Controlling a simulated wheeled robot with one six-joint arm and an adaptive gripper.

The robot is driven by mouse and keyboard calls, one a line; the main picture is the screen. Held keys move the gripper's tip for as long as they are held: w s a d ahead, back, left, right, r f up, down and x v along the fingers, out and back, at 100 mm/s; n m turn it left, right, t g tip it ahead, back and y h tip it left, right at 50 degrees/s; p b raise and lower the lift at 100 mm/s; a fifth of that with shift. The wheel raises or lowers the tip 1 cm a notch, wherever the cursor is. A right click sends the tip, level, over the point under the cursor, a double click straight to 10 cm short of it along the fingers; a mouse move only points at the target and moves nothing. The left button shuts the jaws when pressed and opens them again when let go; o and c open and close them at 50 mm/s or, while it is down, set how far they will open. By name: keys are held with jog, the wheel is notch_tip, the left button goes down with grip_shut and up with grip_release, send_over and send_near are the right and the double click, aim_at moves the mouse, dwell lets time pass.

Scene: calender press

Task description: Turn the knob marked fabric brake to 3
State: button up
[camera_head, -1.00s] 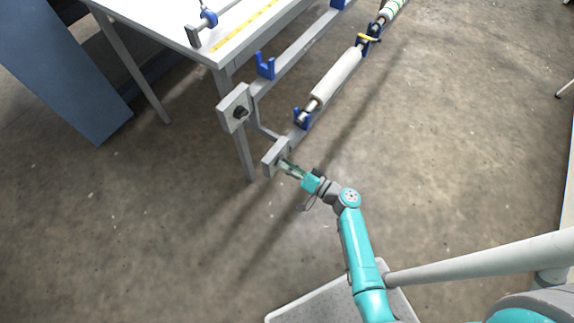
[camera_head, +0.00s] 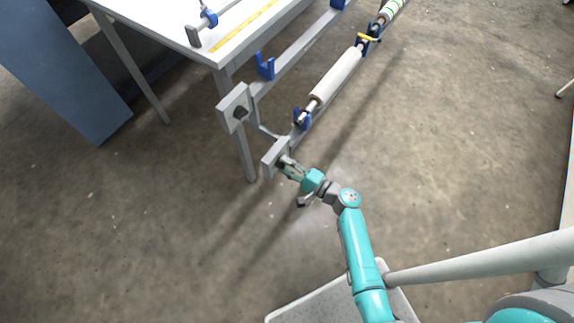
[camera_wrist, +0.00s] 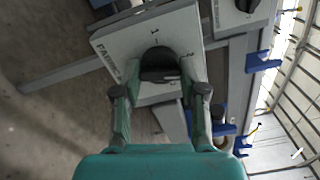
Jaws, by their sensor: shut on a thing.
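The fabric brake plate (camera_wrist: 116,41) is a light grey plate with a black knob (camera_wrist: 158,61) in the wrist view. Part of its lettering shows along the left edge, reading roughly "FABRI". Small scale marks stand around the knob, but I cannot read which one its pointer faces. My gripper (camera_wrist: 160,84) has one finger on each side of the knob and is shut on it. In the head view, my gripper (camera_head: 287,166) reaches the grey box (camera_head: 270,160) at the low end of the frame, and the knob is hidden there.
A second grey box (camera_head: 232,103) with a black knob (camera_head: 240,113) sits up and left of it. Blue brackets and a white roller (camera_head: 336,77) lie along the frame beyond. A white table (camera_head: 190,22) stands behind.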

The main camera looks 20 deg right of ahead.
jog(key=m, duration=1.2)
jog(key=shift+f+m, duration=0.1)
jog(key=shift+m, duration=0.3)
dwell(0.3)
jog(key=o, duration=1.1)
jog(key=shift+o, duration=0.2)
jog(key=shift+s, duration=0.1)
jog(key=v, duration=1.2)
